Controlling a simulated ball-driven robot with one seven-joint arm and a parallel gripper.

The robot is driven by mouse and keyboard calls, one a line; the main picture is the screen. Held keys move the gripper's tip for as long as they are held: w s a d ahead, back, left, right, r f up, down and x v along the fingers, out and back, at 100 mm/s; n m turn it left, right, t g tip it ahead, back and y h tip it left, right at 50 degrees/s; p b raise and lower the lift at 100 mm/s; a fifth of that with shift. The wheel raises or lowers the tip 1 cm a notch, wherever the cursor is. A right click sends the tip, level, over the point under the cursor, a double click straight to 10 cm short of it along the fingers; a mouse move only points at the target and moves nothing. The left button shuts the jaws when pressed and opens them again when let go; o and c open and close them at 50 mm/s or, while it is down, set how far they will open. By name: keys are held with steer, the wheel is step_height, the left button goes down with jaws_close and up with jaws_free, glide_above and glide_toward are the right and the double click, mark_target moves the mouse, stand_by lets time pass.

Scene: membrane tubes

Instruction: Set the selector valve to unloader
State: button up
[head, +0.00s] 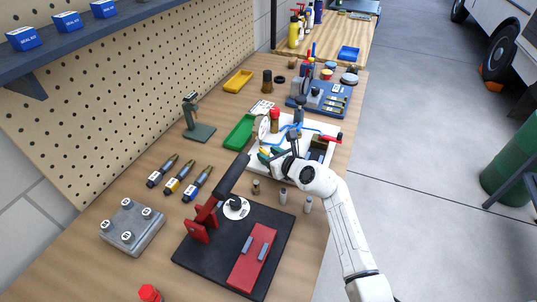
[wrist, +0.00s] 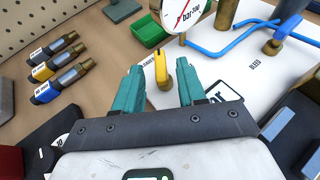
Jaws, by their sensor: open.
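The selector valve's yellow lever (wrist: 162,70) stands between my gripper's two teal fingers in the wrist view. Its long side points away from my wrist, toward the pressure gauge. A small label (wrist: 148,60), partly hidden and hard to read, lies just left of the lever. A label reading BLEED (wrist: 262,57) lies to the right on the white plate. My gripper (wrist: 159,74) is open, one finger on each side of the lever, with a gap showing on both sides. In the head view my gripper (head: 274,152) is over the white plate's near left part, mostly covering the lever.
The gauge (wrist: 183,12) and blue pipe (wrist: 222,50) stand just beyond my fingers. A green tray (head: 241,132) is left of the plate. Several labelled cartridges (head: 180,178) lie left. A black base (head: 215,252) with a long-handled press is nearer.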

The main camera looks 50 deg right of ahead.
steer(key=shift+w+d+f, duration=0.1)
steer(key=shift+w+f, duration=0.05)
steer(key=shift+w, duration=0.25)
jaws_close()
